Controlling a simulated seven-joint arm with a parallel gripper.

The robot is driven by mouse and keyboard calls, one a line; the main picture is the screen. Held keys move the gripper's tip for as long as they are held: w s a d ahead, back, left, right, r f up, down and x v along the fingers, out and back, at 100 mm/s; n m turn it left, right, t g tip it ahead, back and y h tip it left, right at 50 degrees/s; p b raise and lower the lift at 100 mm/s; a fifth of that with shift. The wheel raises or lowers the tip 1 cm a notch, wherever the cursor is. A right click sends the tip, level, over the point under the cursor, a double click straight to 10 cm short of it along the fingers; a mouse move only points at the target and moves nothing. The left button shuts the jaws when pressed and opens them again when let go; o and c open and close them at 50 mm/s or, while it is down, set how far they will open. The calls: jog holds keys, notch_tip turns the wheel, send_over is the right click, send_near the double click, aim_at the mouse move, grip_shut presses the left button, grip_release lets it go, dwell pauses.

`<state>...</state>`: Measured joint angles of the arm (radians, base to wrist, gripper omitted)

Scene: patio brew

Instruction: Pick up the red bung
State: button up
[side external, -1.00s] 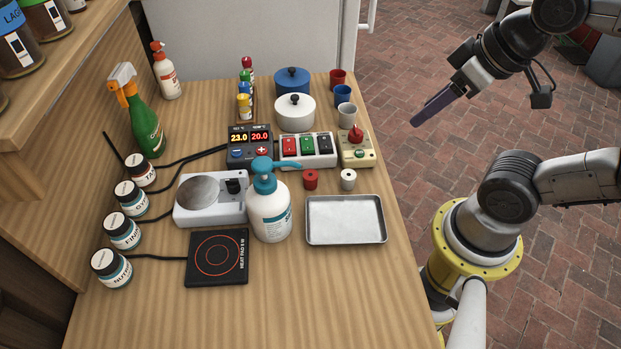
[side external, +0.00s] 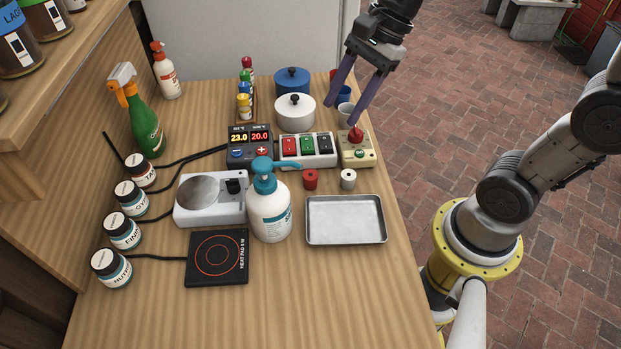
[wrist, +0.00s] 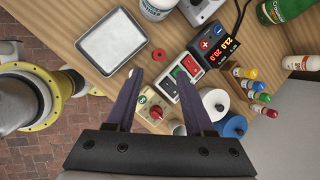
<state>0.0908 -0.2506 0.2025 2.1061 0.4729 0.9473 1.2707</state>
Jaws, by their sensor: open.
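The red bung (side external: 310,179) stands on the wooden table between the pump bottle and a white bung (side external: 348,179), behind the metal tray. In the wrist view the red bung (wrist: 159,54) lies beyond the fingertips, near the tray's corner. My gripper (side external: 343,115) is open and empty, with its two purple fingers spread. It hangs above the far right part of the table, over the cream box with the red knob, back and to the right of the red bung. In the wrist view my gripper (wrist: 162,78) has its left fingertip over the white bung, partly hiding it.
A metal tray (side external: 346,240) lies in front of the bungs. A white pump bottle (side external: 270,215) stands close to the left. A switch strip (side external: 308,160) and the cream box (side external: 357,158) sit just behind. Pots and cups stand farther back. The front right of the table is bare.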

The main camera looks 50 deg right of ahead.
notch_tip(320, 180, down, 5)
jog(key=w+m+g, duration=0.1)
jog(key=w+m, duration=0.1)
jog(key=w, duration=0.1)
send_over(311, 174)
jog(key=d, duration=0.2)
jog(key=shift+y, duration=0.3)
jog(key=f, duration=0.7)
jog(key=shift+s+a+f, duration=0.1)
jog(key=shift+s+f, duration=0.15)
jog(key=shift+s, duration=0.15)
jog(key=shift+x, duration=2.9)
grip_shut()
